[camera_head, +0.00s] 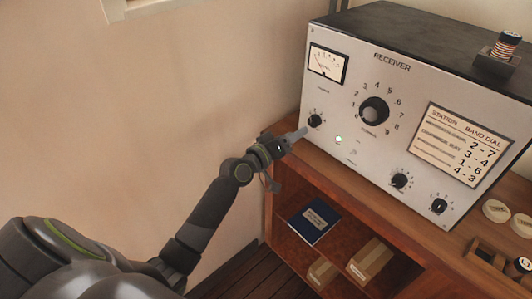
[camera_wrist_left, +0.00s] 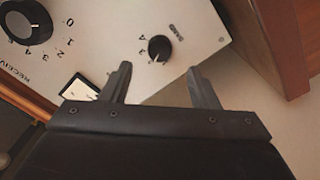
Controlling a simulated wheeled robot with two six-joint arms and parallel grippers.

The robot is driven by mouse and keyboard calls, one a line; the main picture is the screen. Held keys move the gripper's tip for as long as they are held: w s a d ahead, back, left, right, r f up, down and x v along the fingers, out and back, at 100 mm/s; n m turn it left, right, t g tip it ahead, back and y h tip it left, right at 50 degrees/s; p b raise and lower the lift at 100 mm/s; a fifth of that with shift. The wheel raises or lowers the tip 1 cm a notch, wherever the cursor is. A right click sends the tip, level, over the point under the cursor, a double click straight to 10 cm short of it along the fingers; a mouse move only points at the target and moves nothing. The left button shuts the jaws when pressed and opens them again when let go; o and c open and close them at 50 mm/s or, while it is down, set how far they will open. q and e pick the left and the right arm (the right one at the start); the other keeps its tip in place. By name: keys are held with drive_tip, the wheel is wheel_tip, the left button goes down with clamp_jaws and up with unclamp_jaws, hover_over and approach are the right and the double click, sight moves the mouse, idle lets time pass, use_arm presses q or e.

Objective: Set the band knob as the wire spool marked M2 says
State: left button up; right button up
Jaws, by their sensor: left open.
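The band knob (camera_head: 315,121) is a small black knob at the left of the grey receiver's front panel. It also shows in the left wrist view (camera_wrist_left: 160,47), beside the printed word BAND; its setting is too small to read surely. My left gripper (camera_head: 300,133) is open just in front of it. In the wrist view the open fingers (camera_wrist_left: 159,68) lie either side of the knob's near edge, with nothing between them. A wire spool (camera_head: 507,45) stands in a dark holder on top of the receiver; its marking is not readable. I cannot tell which spool is M2.
A card (camera_head: 461,147) on the panel lists STATION, BAND and DIAL: 2-7, 3-4, 1-6, 4-3. Its station names are hard to read. The large tuning knob (camera_head: 374,111) is right of the band knob. Another spool (camera_head: 524,264) sits at lower right. Shelves hold a blue book (camera_head: 313,221).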

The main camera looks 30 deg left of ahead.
use_arm(q)
drive_tip(key=b+v, duration=0.1)
drive_tip(key=v, duration=0.9)
drive_tip(key=shift+s, duration=0.1)
drive_tip(key=s+a+f+g+y, duration=0.1)
drive_tip(key=a+f+g+y, duration=0.15)
drive_tip(key=f, duration=0.75)
drive_tip(key=s+a+f+g+y, duration=0.15)
drive_tip(key=a+f, duration=0.25)
drive_tip(key=f, duration=0.6)
drive_tip(key=s+a+f+g+y, duration=0.15)
drive_tip(key=s+f, duration=0.25)
drive_tip(key=f, duration=0.4)
drive_tip(key=s+a+f+g+y, duration=0.15)
drive_tip(key=s+f, duration=0.25)
drive_tip(key=f, duration=0.5)
drive_tip(key=s+d+f+m+g, duration=0.1)
drive_tip(key=s+f+g, duration=0.2)
drive_tip(key=s+f, duration=0.3)
drive_tip(key=s+d+f+m+g, duration=0.2)
drive_tip(key=s+f, duration=0.5)
drive_tip(key=s, duration=1)
drive_tip(key=s+d+f+m+g, duration=0.1)
drive_tip(key=s+f+g, duration=0.2)
drive_tip(key=s+f, duration=0.3)
drive_tip(key=s, duration=0.5)
drive_tip(key=shift+s+d+f+g, duration=0.35)
drive_tip(key=shift+d+f+g, duration=0.05)
